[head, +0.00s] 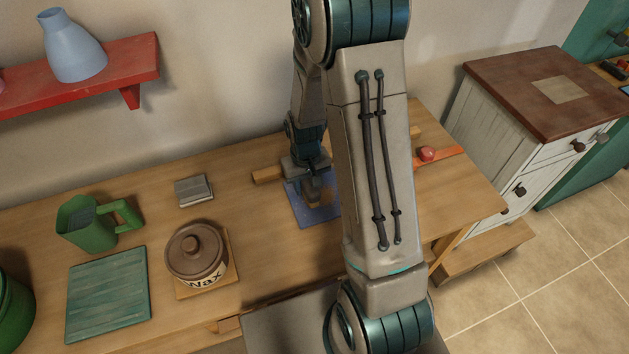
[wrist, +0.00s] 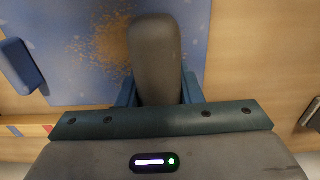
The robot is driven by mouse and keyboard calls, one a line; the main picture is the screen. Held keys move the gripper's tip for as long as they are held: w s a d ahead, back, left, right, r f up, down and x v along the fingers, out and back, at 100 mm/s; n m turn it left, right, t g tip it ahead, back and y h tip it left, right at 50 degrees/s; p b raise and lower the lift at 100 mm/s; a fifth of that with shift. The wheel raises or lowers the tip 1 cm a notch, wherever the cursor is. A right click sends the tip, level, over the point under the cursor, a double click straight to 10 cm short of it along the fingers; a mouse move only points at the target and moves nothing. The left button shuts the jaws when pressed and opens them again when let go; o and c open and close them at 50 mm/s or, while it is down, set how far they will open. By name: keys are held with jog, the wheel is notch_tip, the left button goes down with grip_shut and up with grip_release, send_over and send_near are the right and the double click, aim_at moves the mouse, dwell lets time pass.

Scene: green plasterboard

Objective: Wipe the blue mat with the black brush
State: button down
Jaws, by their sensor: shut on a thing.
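The blue mat (head: 318,216) lies on the wooden table, partly hidden behind my arm in the head view. In the wrist view the mat (wrist: 60,75) carries a patch of brown crumbs (wrist: 103,42). My gripper (head: 311,178) is over the mat. In the wrist view my gripper (wrist: 156,95) is shut on the dark brush (wrist: 155,55), whose rounded grey-black body reaches over the mat beside the crumbs. The brush's bristles are hidden, so I cannot tell whether they touch the mat.
A wooden bar (head: 267,175) lies at the mat's back left. A grey block (head: 194,190), green jug (head: 90,224), wax jar (head: 195,253) and green board (head: 107,293) stand to the left. A red round thing (head: 426,154) is at the right. A blue piece (wrist: 18,66) overlaps the mat's left edge.

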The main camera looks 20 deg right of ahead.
jog(key=shift+a+r, duration=0.1)
jog(key=shift+a, duration=1.15)
jog(key=shift+r+p, duration=0.4)
jog(key=shift+r, duration=0.55)
jog(key=shift+s+d+r+p, duration=0.1)
jog(key=shift+d+r+p, duration=0.05)
jog(key=shift+r+p, duration=1.85)
jog(key=shift+r, duration=1)
